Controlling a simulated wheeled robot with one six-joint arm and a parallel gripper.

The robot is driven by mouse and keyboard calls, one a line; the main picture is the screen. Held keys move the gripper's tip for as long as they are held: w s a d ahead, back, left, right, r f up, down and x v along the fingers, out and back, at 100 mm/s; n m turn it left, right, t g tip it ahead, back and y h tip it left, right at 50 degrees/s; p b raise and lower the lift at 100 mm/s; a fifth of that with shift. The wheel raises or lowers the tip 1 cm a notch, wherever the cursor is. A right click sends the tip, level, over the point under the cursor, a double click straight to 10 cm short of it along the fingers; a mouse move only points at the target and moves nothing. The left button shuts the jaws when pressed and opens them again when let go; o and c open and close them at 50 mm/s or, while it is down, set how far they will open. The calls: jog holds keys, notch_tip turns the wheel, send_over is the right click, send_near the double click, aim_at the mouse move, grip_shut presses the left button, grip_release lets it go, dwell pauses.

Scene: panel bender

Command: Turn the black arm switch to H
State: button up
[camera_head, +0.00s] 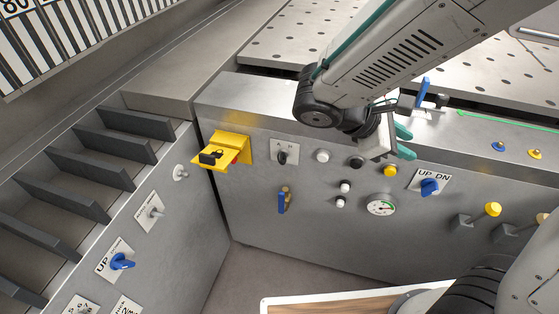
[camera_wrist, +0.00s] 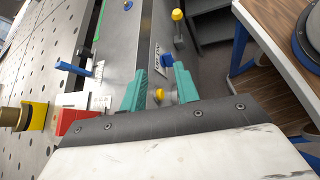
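The black arm switch (camera_head: 282,158) sits on a small pale plate on the upper part of the grey front panel in the head view. The plate carries letters above the knob, and an H seems to be at its right. I cannot tell exactly which letter the knob points at. My gripper (camera_head: 404,141) is to the right of the switch, in front of the panel's upper edge, with its teal fingers apart. In the wrist view my gripper (camera_wrist: 158,84) is open and empty. The black switch is not visible there.
A yellow bracket with a black switch (camera_head: 222,152) juts out left of the black arm switch. A white button (camera_head: 323,155), a black button (camera_head: 357,162) and a yellow button (camera_head: 390,170) lie to its right. A blue lever (camera_head: 282,202) is below. A blue UP/DN switch (camera_head: 430,187) is farther right.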

jog(key=w+a+f+n+t+h, duration=0.2)
jog(key=w+a+f+n+t, duration=0.2)
jog(key=w+a+n, duration=0.15)
jog(key=n+t+y, duration=0.7)
jog(key=n+t, duration=0.6)
jog(key=n, duration=0.5)
send_near(279, 161)
jog(key=w, duration=0.2)
jog(key=x, duration=0.8)
jog(key=shift+s+d, duration=0.1)
jog(key=shift+d, duration=0.15)
grip_shut()
